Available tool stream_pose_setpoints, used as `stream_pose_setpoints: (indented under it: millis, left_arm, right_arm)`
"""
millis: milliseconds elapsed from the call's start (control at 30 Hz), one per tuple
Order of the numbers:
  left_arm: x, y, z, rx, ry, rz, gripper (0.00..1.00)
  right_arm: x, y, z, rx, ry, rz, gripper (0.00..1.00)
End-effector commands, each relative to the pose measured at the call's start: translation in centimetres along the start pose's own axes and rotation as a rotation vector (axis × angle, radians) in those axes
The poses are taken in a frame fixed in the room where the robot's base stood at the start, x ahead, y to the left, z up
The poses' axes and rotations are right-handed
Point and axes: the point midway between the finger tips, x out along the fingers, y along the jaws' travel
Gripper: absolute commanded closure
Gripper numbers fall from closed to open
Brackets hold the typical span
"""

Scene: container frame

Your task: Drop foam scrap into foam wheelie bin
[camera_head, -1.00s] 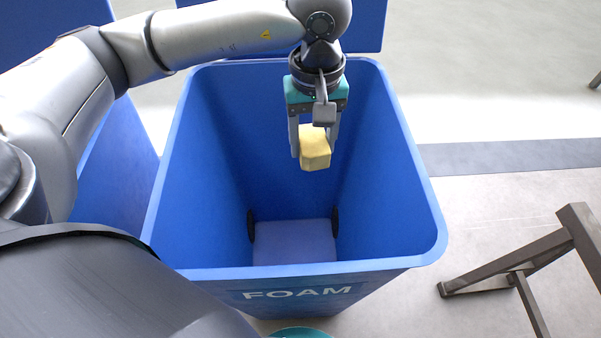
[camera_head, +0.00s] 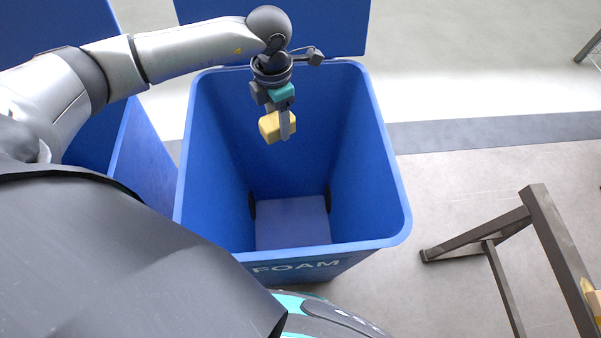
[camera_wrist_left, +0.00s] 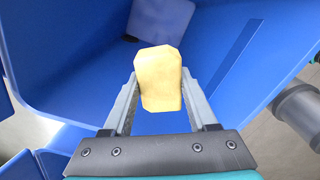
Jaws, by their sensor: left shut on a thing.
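The foam scrap (camera_head: 271,127) is a small yellow block. My left gripper (camera_head: 284,128) is shut on it, pointing down over the opening of the blue foam wheelie bin (camera_head: 399,205). The bin has "FOAM" on its front, its lid is open at the back, and its visible floor is empty. In the left wrist view the foam scrap (camera_wrist_left: 160,78) sits between the two fingers (camera_wrist_left: 160,95), with the inside of the bin (camera_wrist_left: 70,65) behind it. My right gripper is not in view.
Another blue bin (camera_head: 147,165) stands close on the left. A dark metal frame (camera_head: 500,235) stands on the floor at the right, with a bit of yellow at the picture's edge. The floor between it and the foam bin is clear.

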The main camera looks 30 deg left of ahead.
Motion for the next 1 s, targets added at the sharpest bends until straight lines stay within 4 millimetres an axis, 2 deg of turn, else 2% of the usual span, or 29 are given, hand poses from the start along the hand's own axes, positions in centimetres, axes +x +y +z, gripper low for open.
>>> stream_pose_setpoints:
  millis: [167,600,933,967,1000]
  left_arm:
    - [1.1,0.0,0.0,-0.01,0.0,0.0,0.92]
    - [5.7,0.0,-0.1,-0.007,0.001,-0.001,0.92]
    - [6.0,0.0,0.0,-0.006,0.0,-0.001,0.92]
    - [6.0,0.0,0.0,-0.006,0.0,-0.001,0.4]
    - [6.0,0.0,0.0,-0.006,0.0,-0.001,0.36]
  right_arm:
    - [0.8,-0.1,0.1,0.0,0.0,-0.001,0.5]
    - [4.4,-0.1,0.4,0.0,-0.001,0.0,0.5]
    - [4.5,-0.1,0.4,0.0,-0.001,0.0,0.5]
    - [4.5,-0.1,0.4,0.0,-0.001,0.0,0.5]
    - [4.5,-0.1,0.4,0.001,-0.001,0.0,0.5]
